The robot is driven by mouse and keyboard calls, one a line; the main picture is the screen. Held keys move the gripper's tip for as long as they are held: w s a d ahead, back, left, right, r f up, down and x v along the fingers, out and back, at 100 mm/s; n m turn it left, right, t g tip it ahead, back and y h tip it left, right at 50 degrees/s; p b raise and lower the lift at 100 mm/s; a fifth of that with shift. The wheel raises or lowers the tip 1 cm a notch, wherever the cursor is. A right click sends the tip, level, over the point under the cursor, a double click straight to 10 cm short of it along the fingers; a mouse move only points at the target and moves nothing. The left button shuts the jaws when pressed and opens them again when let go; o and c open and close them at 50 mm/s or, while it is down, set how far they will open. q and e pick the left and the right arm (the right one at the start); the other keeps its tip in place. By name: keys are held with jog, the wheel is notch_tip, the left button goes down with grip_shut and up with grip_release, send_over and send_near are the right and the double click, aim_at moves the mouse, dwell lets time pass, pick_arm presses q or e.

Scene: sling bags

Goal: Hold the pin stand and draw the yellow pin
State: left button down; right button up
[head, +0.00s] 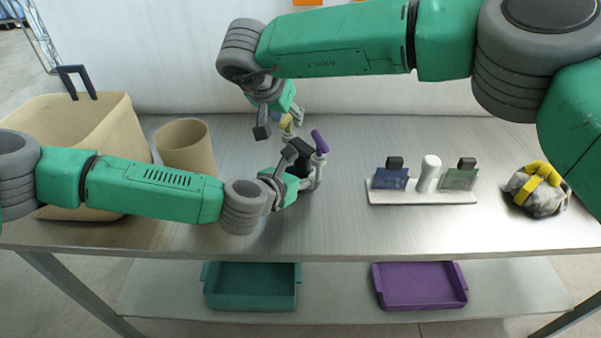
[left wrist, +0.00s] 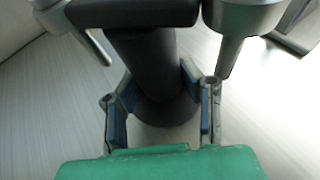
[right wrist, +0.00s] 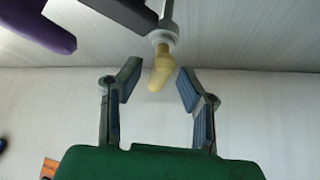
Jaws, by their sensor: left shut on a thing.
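The pin stand has a dark post (left wrist: 145,65) with a dark top and pale side holders. It stands upright on the table, partly hidden by my left gripper (head: 304,168) in the head view. The left gripper's fingers are shut on the post from both sides. A purple pin (head: 320,141) sticks up at the stand's right; it also shows in the right wrist view (right wrist: 45,32). The yellow pin (head: 285,120) is in a pale holder at the stand's far side. My right gripper (right wrist: 158,78) is open, with the yellow pin's end between its fingertips and gaps on both sides.
A tan bin (head: 75,125) and a tan cup (head: 185,146) stand at left. A white rack (head: 422,197) with two cards and a white cylinder is at right, then a grey bundle with a yellow strap (head: 540,190). Teal (head: 250,288) and purple (head: 420,287) trays lie on the lower shelf.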

grip_shut()
jog(key=shift+r, duration=0.1)
jog(key=shift+r, duration=4.75)
jog(key=shift+r, duration=0.1)
notch_tip(320, 180, up, 4)
jog(key=shift+f, duration=0.1)
